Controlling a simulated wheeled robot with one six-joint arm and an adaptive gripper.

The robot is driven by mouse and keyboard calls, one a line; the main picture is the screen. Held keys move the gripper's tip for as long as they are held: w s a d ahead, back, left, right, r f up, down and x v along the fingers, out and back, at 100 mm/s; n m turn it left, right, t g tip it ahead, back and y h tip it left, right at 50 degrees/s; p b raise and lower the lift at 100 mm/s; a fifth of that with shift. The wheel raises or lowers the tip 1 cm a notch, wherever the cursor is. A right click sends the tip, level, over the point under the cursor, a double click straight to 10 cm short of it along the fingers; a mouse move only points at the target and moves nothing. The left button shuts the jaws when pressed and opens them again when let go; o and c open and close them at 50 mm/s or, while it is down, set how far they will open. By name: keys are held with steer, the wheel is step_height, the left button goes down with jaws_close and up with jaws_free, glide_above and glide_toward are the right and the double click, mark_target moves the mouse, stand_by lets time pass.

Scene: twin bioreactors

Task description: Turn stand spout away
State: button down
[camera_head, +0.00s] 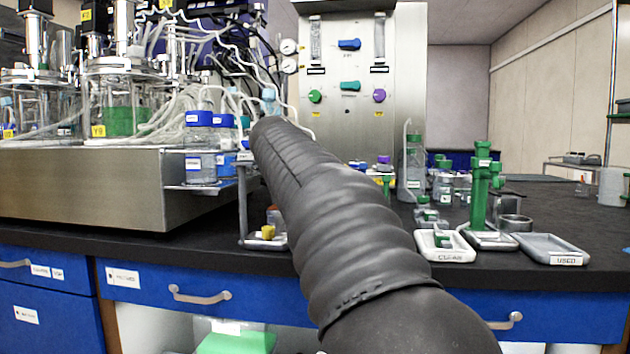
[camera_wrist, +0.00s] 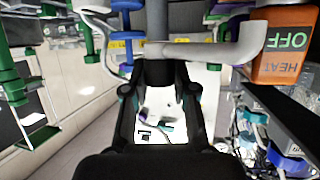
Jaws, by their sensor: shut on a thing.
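In the wrist view, a grey spout (camera_wrist: 215,52) runs sideways from a grey upright post (camera_wrist: 157,20) and bends at its right end. My gripper (camera_wrist: 160,72) has its two dark fingers at the base of the spout, by the post, and is shut on the spout. The exact contact is hard to make out behind the fingertips. In the head view, my dark sleeved arm reaches forward to the back of the bench; it hides the gripper and the spout there.
An orange box (camera_wrist: 283,45) marked OFF and HEAT is close right of the spout. Blue-capped bottles (camera_head: 201,145) stand left of my arm. A green stand (camera_head: 481,188), a white CLEAR tray (camera_head: 444,255) and a USED tray (camera_head: 551,248) are at right.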

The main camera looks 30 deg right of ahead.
steer(key=shift+f+g, duration=0.2)
steer(key=shift+g, duration=0.1)
stand_by(2.2)
steer(key=c, duration=0.9)
jaws_free()
steer(key=shift+r, duration=0.1)
steer(key=shift+s+a+r, duration=0.15)
steer(key=shift+a, duration=0.05)
steer(key=v, duration=1.1)
steer(key=shift+s+a, duration=0.2)
steer(key=shift+s, duration=0.05)
